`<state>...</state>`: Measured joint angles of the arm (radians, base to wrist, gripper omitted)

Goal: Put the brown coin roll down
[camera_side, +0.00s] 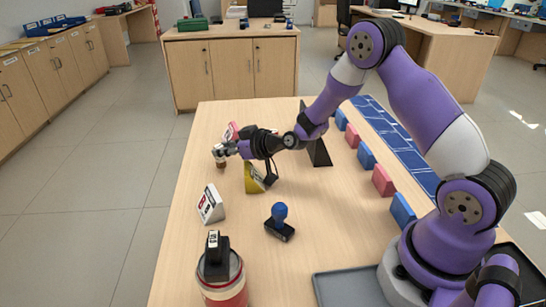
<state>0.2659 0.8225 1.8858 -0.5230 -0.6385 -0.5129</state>
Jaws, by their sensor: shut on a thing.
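My gripper (223,151) reaches left across the table, over its far left part. It is shut on a small brown coin roll (221,163), which shows just below the fingertips near the table's left edge. The roll looks upright; I cannot tell whether its lower end touches the table (185,245). The fingers hide its upper part.
A yellow block (253,181) stands just under my wrist, with a pink item (231,131) behind. Nearer are a white sign (210,204), a blue-handled stamp (280,220) and a jar (222,282). A black stand (319,152) and pink and blue blocks (383,180) are to the right.

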